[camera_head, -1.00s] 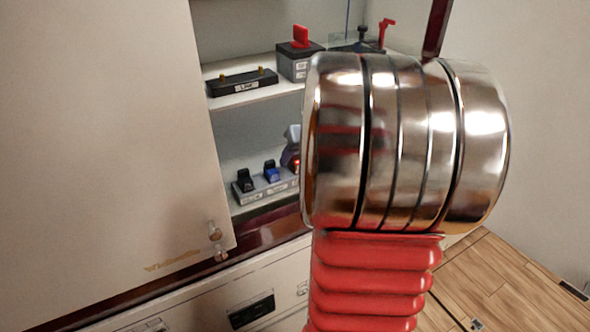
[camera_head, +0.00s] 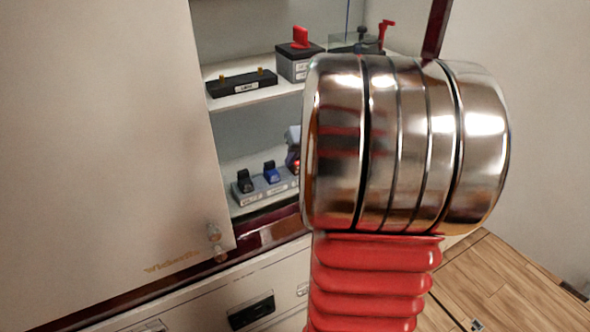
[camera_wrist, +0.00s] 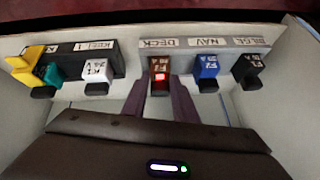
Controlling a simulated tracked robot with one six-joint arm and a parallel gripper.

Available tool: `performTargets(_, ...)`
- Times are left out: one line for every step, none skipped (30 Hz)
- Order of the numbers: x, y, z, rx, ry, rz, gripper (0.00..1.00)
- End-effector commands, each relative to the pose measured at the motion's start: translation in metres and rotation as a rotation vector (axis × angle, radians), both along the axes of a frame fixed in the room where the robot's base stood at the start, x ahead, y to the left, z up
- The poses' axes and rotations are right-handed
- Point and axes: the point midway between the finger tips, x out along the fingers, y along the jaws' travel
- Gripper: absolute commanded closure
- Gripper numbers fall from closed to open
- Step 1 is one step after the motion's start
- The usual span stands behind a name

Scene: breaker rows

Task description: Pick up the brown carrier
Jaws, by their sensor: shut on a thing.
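The brown carrier (camera_wrist: 159,66), with a lit red lamp, sits at the DECK place on a grey rail (camera_wrist: 182,43) in the wrist view. My gripper (camera_wrist: 160,88) has its two dark purple fingers on either side of the carrier's lower part and is shut on it. The carrier still appears lined up with the rail; I cannot tell whether it is loose. In the head view my arm hides most of the gripper and carrier.
A blue carrier (camera_wrist: 207,68) and a black carrier (camera_wrist: 247,70) stand right of the brown one. White (camera_wrist: 96,70), teal (camera_wrist: 48,75) and yellow (camera_wrist: 24,66) carriers are on the left rail. A cabinet door (camera_head: 110,140) stands left of the shelves.

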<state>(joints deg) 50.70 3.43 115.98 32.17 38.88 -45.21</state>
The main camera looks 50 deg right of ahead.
Motion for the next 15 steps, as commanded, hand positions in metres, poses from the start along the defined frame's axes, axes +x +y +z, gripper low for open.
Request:
performTargets(0.001, 0.001, 0.0, 0.004, -0.001, 0.001, 0.98)
performTargets(0.001, 0.001, 0.0, 0.004, -0.001, 0.001, 0.98)
performTargets(0.001, 0.002, 0.0, 0.004, -0.001, 0.001, 0.98)
performTargets(0.001, 0.002, 0.0, 0.004, -0.001, 0.001, 0.98)
performTargets(0.001, 0.002, 0.001, 0.004, -0.001, 0.001, 0.98)
performTargets(0.001, 0.002, 0.002, 0.004, -0.002, 0.0, 0.98)
performTargets(0.001, 0.002, 0.003, 0.004, -0.002, 0.0, 0.98)
performTargets(0.001, 0.002, 0.004, 0.004, -0.002, 0.0, 0.98)
performTargets(0.001, 0.002, 0.007, 0.004, -0.003, 0.0, 0.98)
performTargets(0.001, 0.002, 0.009, 0.004, -0.003, 0.001, 0.98)
performTargets(0.001, 0.002, 0.011, 0.004, -0.003, 0.002, 0.98)
performTargets(0.001, 0.002, 0.015, 0.004, -0.003, 0.002, 0.98)
performTargets(0.001, 0.002, 0.018, 0.003, -0.003, 0.002, 0.98)
performTargets(0.001, 0.002, 0.021, 0.003, -0.003, 0.001, 0.98)
performTargets(0.001, 0.002, 0.025, 0.004, -0.003, 0.001, 0.98)
